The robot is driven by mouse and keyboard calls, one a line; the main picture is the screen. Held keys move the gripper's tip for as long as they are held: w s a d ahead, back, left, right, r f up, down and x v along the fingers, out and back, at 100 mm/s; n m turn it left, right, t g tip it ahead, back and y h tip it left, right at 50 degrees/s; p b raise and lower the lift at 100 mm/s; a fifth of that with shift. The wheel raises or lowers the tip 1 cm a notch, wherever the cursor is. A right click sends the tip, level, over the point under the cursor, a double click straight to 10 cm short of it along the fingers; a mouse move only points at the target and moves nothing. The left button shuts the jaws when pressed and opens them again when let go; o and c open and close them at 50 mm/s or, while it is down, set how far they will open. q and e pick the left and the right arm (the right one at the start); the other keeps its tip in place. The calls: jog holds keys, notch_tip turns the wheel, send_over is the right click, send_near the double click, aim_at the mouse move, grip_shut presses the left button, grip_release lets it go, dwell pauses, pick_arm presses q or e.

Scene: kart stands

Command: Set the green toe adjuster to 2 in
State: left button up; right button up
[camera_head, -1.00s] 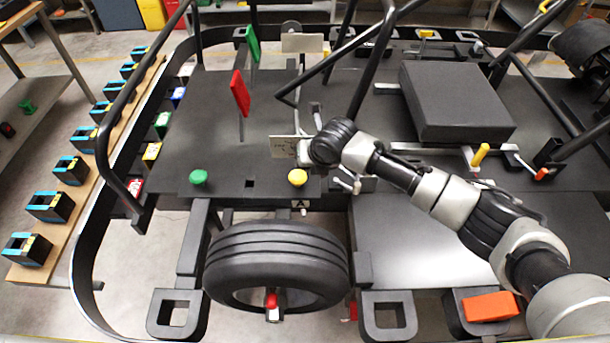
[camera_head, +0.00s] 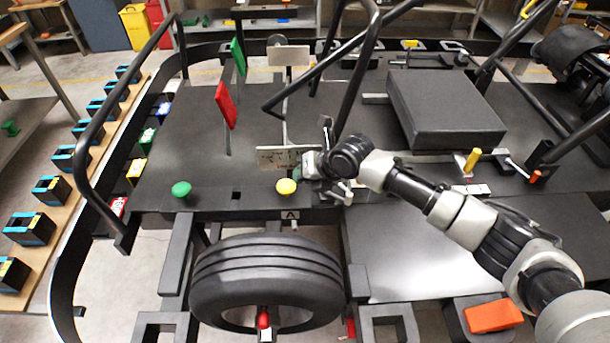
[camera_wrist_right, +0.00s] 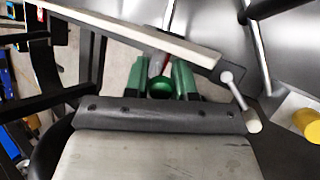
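In the right wrist view a small round green piece (camera_wrist_right: 160,88) sits between two upright green blocks (camera_wrist_right: 184,80), just past the dark edge of my right gripper. It looks like the green toe adjuster. I cannot tell whether the blocks are fingers or whether they touch it. In the head view my right gripper (camera_head: 314,166) is beside a pale marked plate (camera_head: 282,158); the wrist hides what lies between. My left gripper is not in view.
A tyre (camera_head: 266,285) is in front of the floor panel. A red flag (camera_head: 226,106) and a green flag (camera_head: 238,57) stand behind. Black frame tubes (camera_head: 360,70) rise close to my wrist. A pale-tipped rod (camera_wrist_right: 240,101) is close beside the gripper.

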jog(key=o, duration=0.4)
jog(key=b+v, duration=0.2)
jog(key=v, duration=0.9)
